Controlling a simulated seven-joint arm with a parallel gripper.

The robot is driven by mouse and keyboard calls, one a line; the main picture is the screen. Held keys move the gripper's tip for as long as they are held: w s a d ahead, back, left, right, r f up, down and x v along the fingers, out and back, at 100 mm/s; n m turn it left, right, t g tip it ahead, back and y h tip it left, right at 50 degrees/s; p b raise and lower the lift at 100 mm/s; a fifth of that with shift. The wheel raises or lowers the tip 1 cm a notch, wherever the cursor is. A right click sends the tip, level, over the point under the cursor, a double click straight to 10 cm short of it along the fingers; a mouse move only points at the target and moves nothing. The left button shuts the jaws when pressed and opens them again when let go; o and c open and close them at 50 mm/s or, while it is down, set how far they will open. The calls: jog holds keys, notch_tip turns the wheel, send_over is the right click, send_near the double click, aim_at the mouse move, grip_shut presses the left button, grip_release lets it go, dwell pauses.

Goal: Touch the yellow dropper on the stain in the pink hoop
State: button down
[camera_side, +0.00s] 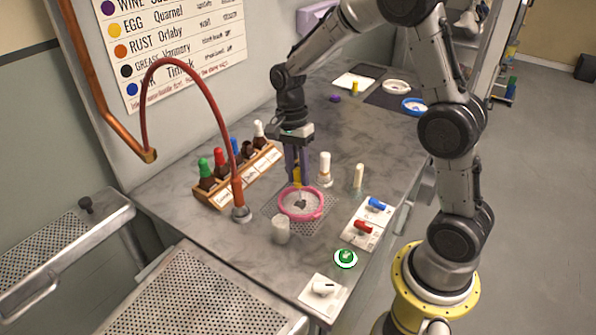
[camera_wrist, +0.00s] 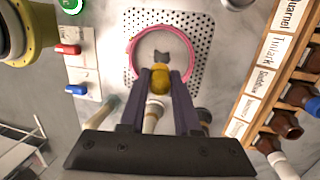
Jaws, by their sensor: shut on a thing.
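The pink hoop (camera_side: 302,204) lies on a perforated plate (camera_side: 273,212) set in the grey worktop, with pale cloth inside it. A dark grey stain (camera_side: 300,203) shows on the cloth, and in the wrist view the stain (camera_wrist: 162,57) sits near the hoop's middle. My gripper (camera_side: 297,178) points down over the hoop, shut on the yellow dropper (camera_side: 297,172). In the wrist view the dropper's yellow bulb (camera_wrist: 159,81) is between my fingers, just short of the stain. The dropper's tip is hard to make out, so I cannot tell whether it touches the stain.
A wooden rack (camera_side: 240,176) of capped bottles stands left of the hoop, with a red hose (camera_side: 207,88) arching over it. A frosted cup (camera_side: 280,231) stands in front. Red (camera_side: 363,227) and blue (camera_side: 377,204) switches lie right.

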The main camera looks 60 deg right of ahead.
jog(key=shift+f, duration=0.55)
dwell(0.9)
dwell(0.5)
jog(key=shift+s+a+v, duration=0.1)
jog(key=shift+s+v, duration=0.1)
jog(key=shift+v, duration=0.95)
jog(key=shift+s+a+v, duration=0.15)
jog(key=shift+s+v, duration=0.05)
jog(key=shift+v, duration=0.95)
jog(key=shift+s+a+v, duration=0.1)
jog(key=shift+s+v, duration=0.1)
jog(key=shift+v, duration=1)
jog(key=shift+r, duration=0.1)
